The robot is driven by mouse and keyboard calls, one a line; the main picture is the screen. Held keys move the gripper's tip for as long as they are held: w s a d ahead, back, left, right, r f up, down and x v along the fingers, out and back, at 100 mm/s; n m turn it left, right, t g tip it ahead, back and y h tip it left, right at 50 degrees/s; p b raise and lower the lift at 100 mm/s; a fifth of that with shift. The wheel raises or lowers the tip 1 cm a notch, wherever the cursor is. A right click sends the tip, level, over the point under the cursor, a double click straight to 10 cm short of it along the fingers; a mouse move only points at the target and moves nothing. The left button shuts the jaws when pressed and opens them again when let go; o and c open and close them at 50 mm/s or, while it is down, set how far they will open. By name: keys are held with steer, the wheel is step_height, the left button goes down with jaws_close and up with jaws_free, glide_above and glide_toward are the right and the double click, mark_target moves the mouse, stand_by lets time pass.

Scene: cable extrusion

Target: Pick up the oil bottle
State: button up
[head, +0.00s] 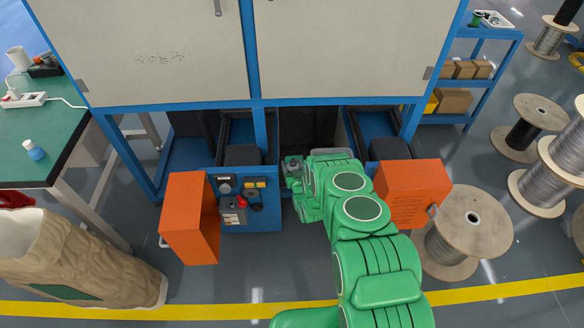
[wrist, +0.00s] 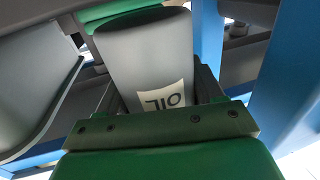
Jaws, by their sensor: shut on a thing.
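The oil bottle (wrist: 148,55) is grey with a green part at its top edge in the wrist view, and a pale label reading "OIL" shows upside down. My gripper (wrist: 166,92) is shut on the bottle, with a dark finger on either side of its labelled end. In the head view my green arm reaches into the lower opening of the blue-framed machine. The bottle cannot be clearly made out there, and my fingers are mostly hidden by the arm.
The blue-framed machine (head: 258,60) surrounds my gripper, with a blue post close by on the right in the wrist view. Orange boxes (head: 190,218) (head: 413,194) flank my arm. A wooden spool (head: 470,232) stands at right, a green table (head: 60,120) at left.

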steer(key=shift+r, duration=4.45)
